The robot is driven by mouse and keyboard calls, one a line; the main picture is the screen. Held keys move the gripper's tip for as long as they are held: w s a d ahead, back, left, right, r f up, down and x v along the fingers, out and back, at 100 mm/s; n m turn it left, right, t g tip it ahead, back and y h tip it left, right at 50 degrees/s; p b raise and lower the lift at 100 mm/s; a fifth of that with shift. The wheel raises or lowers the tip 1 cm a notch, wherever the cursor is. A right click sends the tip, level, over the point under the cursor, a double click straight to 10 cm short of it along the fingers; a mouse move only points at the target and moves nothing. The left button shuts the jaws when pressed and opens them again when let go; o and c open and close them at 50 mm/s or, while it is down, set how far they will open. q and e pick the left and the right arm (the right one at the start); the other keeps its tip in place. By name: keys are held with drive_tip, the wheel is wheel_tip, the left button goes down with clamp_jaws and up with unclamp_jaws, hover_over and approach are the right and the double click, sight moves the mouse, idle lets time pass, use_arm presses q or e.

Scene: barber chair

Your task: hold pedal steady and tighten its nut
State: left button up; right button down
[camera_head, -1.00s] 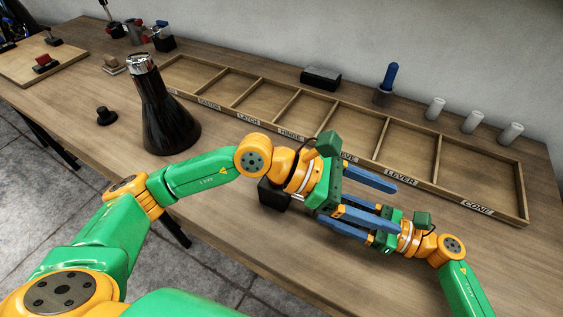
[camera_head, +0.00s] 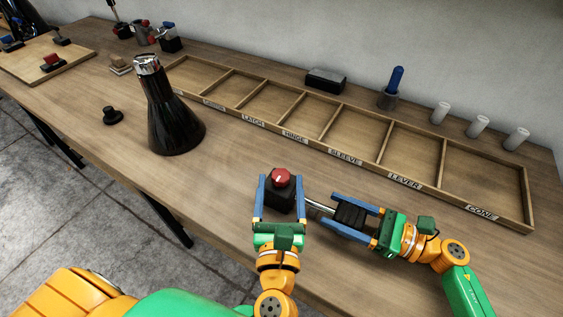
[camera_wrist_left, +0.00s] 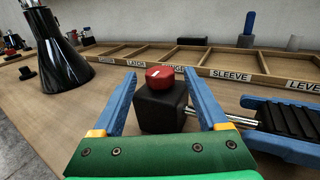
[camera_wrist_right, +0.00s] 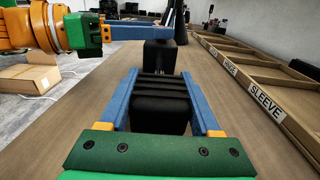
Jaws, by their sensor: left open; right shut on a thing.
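A black block (camera_head: 279,201) with a round red nut (camera_head: 281,177) on top stands on the bench; the nut bears a white mark. A metal spindle (camera_head: 318,207) runs from the block's right side to the black ribbed pedal (camera_head: 350,215). My right gripper (camera_head: 331,208) is shut on the pedal, with a finger along each side, as the right wrist view (camera_wrist_right: 160,105) also shows. My left gripper (camera_head: 281,181) is open, with one finger on each side of the block and nut. The left wrist view shows the nut (camera_wrist_left: 160,77) between the fingers, with gaps.
A labelled wooden compartment tray (camera_head: 362,162) lies behind, with empty compartments. A black flask-shaped thing (camera_head: 171,118) with a silver top stands at left, near a small black knob (camera_head: 112,115). White cylinders (camera_head: 478,126) and a blue-handled tool (camera_head: 396,80) stand behind the tray.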

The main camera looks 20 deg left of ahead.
sight(281, 169)
use_arm(q)
drive_tip(key=x, duration=0.6)
drive_tip(key=shift+s, duration=0.1)
clamp_jaws()
